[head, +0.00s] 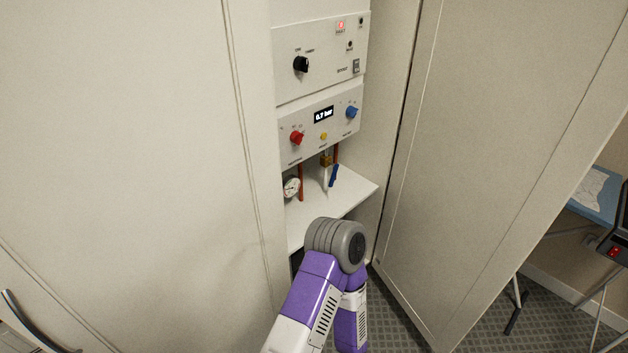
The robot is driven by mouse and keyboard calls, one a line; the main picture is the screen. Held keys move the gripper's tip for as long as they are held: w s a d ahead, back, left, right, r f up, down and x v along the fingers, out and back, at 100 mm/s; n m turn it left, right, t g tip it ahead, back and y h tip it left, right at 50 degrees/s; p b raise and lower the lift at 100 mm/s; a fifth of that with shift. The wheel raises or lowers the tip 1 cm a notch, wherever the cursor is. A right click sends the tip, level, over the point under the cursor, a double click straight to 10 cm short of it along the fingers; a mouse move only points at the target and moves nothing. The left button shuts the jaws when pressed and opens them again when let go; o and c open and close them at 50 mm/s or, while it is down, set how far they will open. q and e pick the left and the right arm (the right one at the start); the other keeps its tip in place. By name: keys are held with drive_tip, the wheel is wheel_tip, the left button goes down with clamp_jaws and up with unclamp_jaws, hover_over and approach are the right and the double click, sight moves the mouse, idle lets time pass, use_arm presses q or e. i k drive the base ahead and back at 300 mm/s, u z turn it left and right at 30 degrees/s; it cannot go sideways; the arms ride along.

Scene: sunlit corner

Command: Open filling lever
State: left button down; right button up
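A small blue lever (333,176) hangs slanted at a brass valve fitting (326,160) beneath the control panel (312,119) inside the cabinet. A pale hose or pipe runs down beside it, and copper pipes (301,182) stand on either side. A round gauge (291,187) is to the left. A purple and grey arm of mine rises from the bottom, with its bent joint below and in front of the shelf, apart from the lever. Neither gripper shows.
The panel reads 0.7 bar and has red (297,138), yellow and blue (351,112) knobs. A white shelf (338,200) lies below the pipes. Cabinet doors (492,150) flank the opening closely. A table with a blue top (597,205) stands at the far right.

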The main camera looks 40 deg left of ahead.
sight(336, 166)
drive_tip(key=u, duration=0.7)
drive_tip(key=i, duration=0.4)
drive_tip(key=u, duration=0.05)
